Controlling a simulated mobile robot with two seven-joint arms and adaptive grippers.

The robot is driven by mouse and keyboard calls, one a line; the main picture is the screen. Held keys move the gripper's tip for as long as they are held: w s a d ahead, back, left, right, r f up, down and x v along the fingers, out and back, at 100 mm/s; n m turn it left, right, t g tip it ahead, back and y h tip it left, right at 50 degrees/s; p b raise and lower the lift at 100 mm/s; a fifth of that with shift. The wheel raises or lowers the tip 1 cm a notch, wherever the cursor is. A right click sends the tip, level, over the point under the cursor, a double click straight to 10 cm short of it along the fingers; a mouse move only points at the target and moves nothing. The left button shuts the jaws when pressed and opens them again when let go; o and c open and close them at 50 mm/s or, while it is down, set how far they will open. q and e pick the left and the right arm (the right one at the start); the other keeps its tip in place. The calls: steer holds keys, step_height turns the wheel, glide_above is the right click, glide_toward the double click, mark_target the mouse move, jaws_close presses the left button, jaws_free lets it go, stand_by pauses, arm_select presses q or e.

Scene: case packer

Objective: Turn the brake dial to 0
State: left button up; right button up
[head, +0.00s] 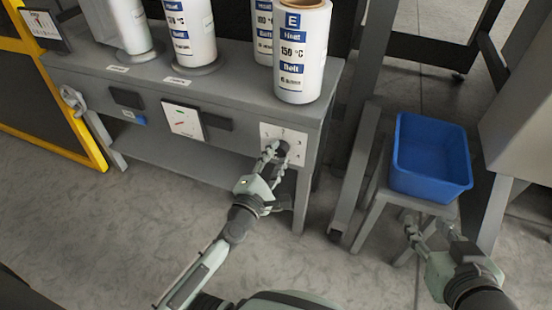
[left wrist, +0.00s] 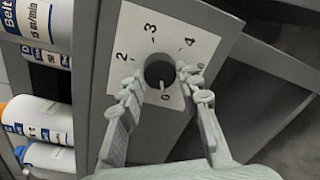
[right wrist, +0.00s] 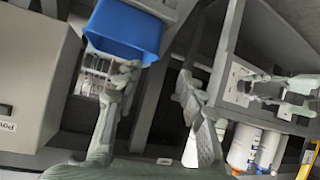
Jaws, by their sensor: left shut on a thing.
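The brake dial is a dark round knob (left wrist: 160,70) on a white numbered plate (left wrist: 186,24), fixed to the front of the grey bench. In the head view the plate (head: 297,137) is at the bench's right end, and my gripper partly covers the dial. A light mark on the dial's lower side points toward the printed 0 in the left wrist view. My left gripper (head: 274,152) is shut on the dial, one finger on each side. My right gripper (head: 425,222) is open and empty, in front of the blue bin, with its fingers apart in the right wrist view (right wrist: 158,82).
White labelled cylinders, including one marked E (head: 302,50), stand on the bench top (head: 235,82). A white card panel (head: 183,121) is left of the dial plate. A blue bin (head: 425,182) sits on a stool at the right. The floor in front is clear.

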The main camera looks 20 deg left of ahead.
arm_select(q)
steer(key=shift+r+n, duration=0.1)
steer(key=shift+n, duration=0.3)
steer(key=o, duration=1.2)
steer(key=shift+c, duration=0.2)
steer(key=s, duration=1.2)
steer(key=shift+a+r, duration=0.25)
steer(key=shift+a, duration=0.15)
